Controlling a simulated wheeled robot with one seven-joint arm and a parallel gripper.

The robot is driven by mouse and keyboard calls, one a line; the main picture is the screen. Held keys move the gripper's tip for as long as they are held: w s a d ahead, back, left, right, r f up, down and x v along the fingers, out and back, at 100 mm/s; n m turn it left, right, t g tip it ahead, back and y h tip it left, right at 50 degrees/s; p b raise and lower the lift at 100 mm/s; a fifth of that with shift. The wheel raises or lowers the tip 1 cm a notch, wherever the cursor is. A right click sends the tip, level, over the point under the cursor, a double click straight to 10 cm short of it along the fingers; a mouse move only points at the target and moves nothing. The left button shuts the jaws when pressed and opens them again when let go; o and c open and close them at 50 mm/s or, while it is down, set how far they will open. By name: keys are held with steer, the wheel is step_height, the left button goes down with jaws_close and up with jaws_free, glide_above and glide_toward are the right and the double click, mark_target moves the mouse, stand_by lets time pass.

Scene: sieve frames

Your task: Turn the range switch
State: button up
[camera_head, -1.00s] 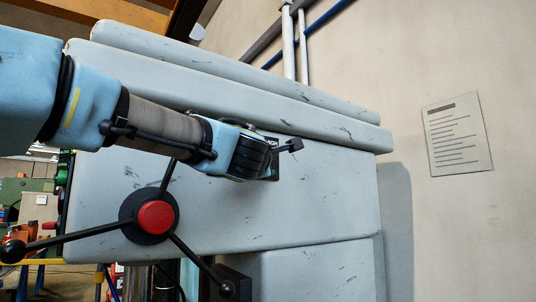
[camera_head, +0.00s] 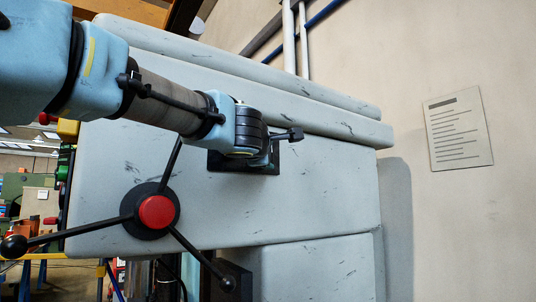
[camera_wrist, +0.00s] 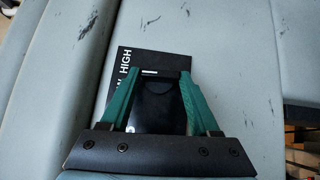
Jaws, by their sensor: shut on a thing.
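The range switch has a black plate (camera_head: 215,162) on the pale grey machine housing. Its plate also shows in the wrist view (camera_wrist: 123,62), with white lettering that reads HIGH and a partly hidden second word. The black switch knob (camera_wrist: 155,100) sits between the green fingers of my gripper (camera_wrist: 155,80). My gripper is shut on the knob, one finger along each side. A short white line shows near the knob's far end, close to HIGH. In the head view my gripper (camera_head: 265,157) covers most of the switch, and the knob is hidden there.
A three-armed lever with a red hub (camera_head: 157,212) stands out from the housing (camera_head: 310,190), below and left of my gripper. Long padded-looking ledges (camera_head: 330,122) run above the switch. A paper notice (camera_head: 458,128) hangs on the wall at right.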

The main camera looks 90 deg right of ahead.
steer(key=o, duration=1.4)
steer(key=shift+c, duration=0.2)
steer(key=b+v, duration=0.5)
steer(key=v, duration=0.5)
steer(key=shift+a, duration=0.4)
steer(key=shift+w+f, duration=0.1)
